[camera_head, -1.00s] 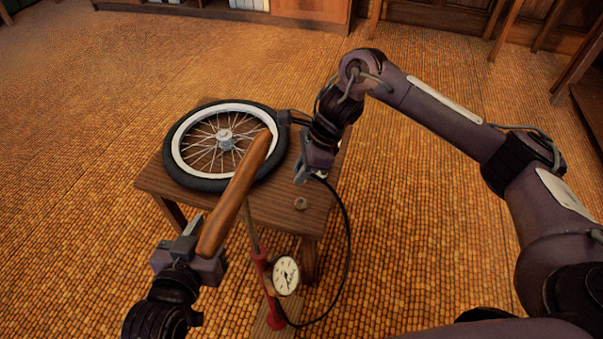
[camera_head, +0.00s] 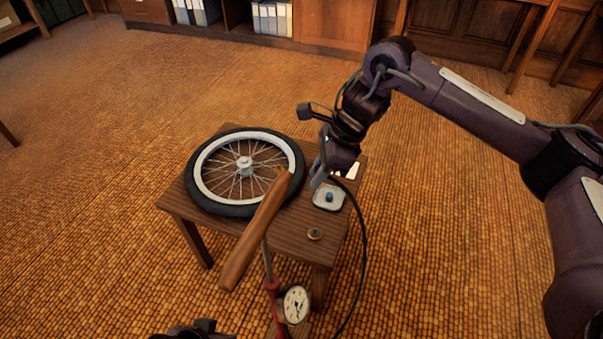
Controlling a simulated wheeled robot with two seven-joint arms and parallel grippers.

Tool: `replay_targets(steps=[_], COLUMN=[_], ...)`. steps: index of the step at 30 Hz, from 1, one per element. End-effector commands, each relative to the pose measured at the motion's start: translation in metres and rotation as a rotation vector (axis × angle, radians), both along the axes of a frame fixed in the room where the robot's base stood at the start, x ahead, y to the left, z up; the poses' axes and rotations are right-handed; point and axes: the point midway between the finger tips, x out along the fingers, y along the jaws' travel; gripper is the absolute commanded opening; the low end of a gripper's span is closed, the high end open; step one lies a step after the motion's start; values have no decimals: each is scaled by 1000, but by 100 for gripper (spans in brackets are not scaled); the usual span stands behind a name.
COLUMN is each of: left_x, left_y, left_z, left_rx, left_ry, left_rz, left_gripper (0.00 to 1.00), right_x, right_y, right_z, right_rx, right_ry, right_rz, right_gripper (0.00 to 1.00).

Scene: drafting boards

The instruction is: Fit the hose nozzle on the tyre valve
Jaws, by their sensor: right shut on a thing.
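The wheel with its black tyre (camera_head: 222,208) lies flat on a small wooden table (camera_head: 186,207). I cannot make out the tyre valve. The pump stands in front of the table, with a long wooden handle (camera_head: 255,232), a red body and a round gauge (camera_head: 295,304). Its black hose (camera_head: 364,240) curves up to my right gripper (camera_head: 318,180). That gripper is shut on the hose nozzle, just right of the tyre; the nozzle is mostly hidden by the fingers. My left gripper (camera_head: 204,327) shows only in part at the bottom edge, below the handle and apart from it.
A small pale dish (camera_head: 321,206) with a blue piece in it lies on the table below my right gripper. A small brass-coloured round piece (camera_head: 314,234) lies nearer the table's front. Shelves with binders (camera_head: 271,20) stand at the back. The woven floor is clear at left.

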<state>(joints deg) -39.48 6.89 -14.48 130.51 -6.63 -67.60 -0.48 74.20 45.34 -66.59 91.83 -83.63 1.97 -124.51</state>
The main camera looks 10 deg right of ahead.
Motion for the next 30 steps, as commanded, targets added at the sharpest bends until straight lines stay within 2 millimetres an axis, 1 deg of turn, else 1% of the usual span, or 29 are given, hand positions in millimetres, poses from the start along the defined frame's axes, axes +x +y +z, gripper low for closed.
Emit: replay_targets(steps=[16, 20, 25, 30], left_x=[0, 0, 0, 0], left_y=[0, 0, 0, 0], left_z=[0, 6, 18, 19], left_rx=[1, 0, 0, 0], left_ry=[1, 1, 1, 1], left_rz=[1, 1, 1, 1], left_gripper=[36, 36, 36, 36], right_x=[0, 0, 0, 0], right_y=[0, 0, 0, 0], right_z=[1, 6, 19, 20], right_rx=[0, 0, 0, 0], right_ry=[0, 0, 0, 1], right_rz=[0, 0, 0, 0], right_gripper=[0, 0, 0, 0])
